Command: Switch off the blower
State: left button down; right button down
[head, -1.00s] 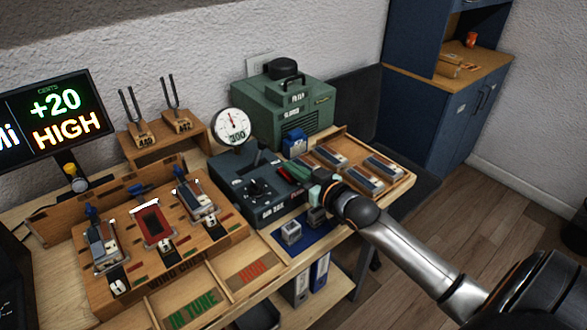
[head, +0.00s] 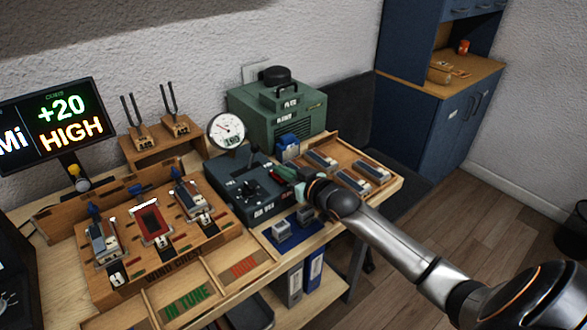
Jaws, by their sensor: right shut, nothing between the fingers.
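The green blower (head: 285,110) stands at the back against the wall. In front of it is a dark blue-grey control box (head: 232,196) with a black knob (head: 249,188) and an upright dark lever (head: 251,158). A round white pressure gauge (head: 226,130) stands at the box's back left. My right gripper (head: 283,172) is shut and empty at the right edge of this box, fingers pointing left. A small red part shows beside the fingertips; I cannot tell whether they touch it. My left gripper is not in view.
A wooden tray (head: 388,181) with several grey blocks lies right of the box. A blue mat (head: 292,238) with small grey blocks lies in front. The wooden wind chest (head: 200,243) is at left, with a display (head: 60,122) reading "+20 HIGH". Tuning forks (head: 170,105) stand behind.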

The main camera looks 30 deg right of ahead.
notch_tip(320, 180, up, 5)
jog(key=p, duration=0.4)
jog(key=shift+s+f, duration=0.25)
jog(key=shift+s, duration=0.6)
jog(key=r+v, duration=0.1)
jog(key=v, duration=0.7)
jog(key=shift+r, duration=0.15)
jog(key=shift+w, duration=0.1)
